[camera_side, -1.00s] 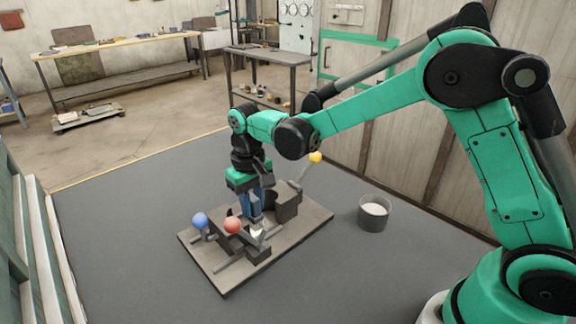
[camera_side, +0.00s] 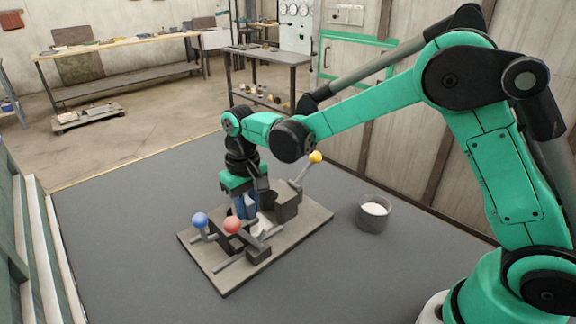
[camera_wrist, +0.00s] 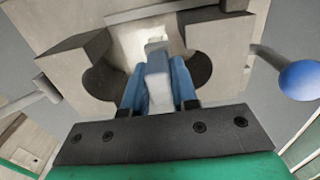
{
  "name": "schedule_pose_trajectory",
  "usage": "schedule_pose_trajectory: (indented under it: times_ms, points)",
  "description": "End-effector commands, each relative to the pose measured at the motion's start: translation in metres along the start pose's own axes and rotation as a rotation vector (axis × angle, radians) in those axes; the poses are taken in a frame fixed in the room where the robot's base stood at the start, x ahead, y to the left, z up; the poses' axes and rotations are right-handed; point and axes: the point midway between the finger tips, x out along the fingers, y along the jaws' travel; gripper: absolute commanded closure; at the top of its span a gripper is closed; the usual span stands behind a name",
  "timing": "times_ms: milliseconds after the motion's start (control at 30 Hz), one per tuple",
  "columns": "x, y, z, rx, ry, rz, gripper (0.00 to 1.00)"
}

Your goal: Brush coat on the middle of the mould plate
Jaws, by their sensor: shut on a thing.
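The mould plate (camera_side: 308,219) lies flat on the grey table in the side view; part of it also shows in the wrist view (camera_wrist: 142,14). My gripper (camera_side: 246,208) points down over its middle, between the dark mould blocks. In the wrist view my blue-fingered gripper (camera_wrist: 158,88) is shut on a pale grey brush (camera_wrist: 158,72). The brush reaches down to a whitish patch (camera_wrist: 131,42) on the plate between the two blocks with curved cutouts. I cannot tell whether the bristles touch the plate.
A grey pot (camera_side: 372,218) with white contents stands right of the plate. Levers with a blue ball (camera_side: 200,219), a red ball (camera_side: 232,225) and a yellow ball (camera_side: 316,157) stick up around the mould. The table is clear at front and left.

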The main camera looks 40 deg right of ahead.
Motion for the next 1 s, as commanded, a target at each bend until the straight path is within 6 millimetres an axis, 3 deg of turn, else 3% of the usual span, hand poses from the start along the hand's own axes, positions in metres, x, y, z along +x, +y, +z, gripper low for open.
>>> schedule_pose_trajectory:
  times_ms: [600,1000]
  points:
    - [-0.001,0.025,0.000,0.000,0.000,-0.001,1.00]
    - [-0.001,0.011,0.000,-0.002,0.000,-0.001,1.00]
